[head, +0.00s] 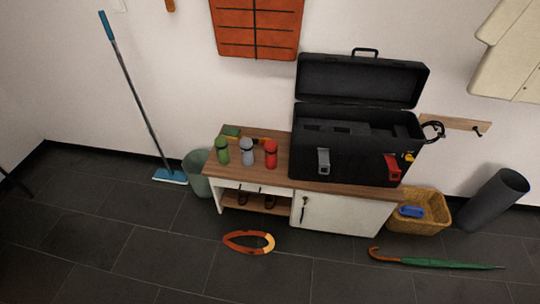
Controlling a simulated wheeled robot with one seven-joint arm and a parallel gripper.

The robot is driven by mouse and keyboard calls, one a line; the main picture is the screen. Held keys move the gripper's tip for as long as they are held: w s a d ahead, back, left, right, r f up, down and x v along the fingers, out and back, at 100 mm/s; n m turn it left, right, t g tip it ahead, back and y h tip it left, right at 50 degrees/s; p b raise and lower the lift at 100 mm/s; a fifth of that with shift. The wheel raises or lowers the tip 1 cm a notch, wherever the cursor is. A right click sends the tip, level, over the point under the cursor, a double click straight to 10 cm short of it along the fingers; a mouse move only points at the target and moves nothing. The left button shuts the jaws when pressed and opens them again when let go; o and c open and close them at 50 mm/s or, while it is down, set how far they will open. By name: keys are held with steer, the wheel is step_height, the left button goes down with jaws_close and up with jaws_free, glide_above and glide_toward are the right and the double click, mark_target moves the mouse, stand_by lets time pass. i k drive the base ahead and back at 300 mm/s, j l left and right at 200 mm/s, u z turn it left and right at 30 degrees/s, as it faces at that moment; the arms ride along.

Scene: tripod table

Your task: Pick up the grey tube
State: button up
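A small grey tube (248,152) stands upright on the wooden top of a low bench (345,187). It is between a similar green tube (223,151) on its left and a red tube (271,154) on its right, with small gaps between them. A much larger dark grey cylinder (490,203), open at the top, stands tilted on the floor at the far right. My gripper is not in view.
A large open black toolbox (345,160) fills the right of the bench. Small items lie behind the tubes. A green bin (199,175) and mop (170,176) are left, a basket (421,219) right. An orange ring-shaped object (249,243) and green umbrella (440,262) lie on the floor.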

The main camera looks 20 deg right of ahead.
mark_target(245, 143)
steer(key=i+j+u, duration=0.35)
steer(key=i, duration=0.5)
steer(key=i+l+u, duration=0.1)
steer(key=i+u, duration=0.2)
steer(key=i, duration=0.6)
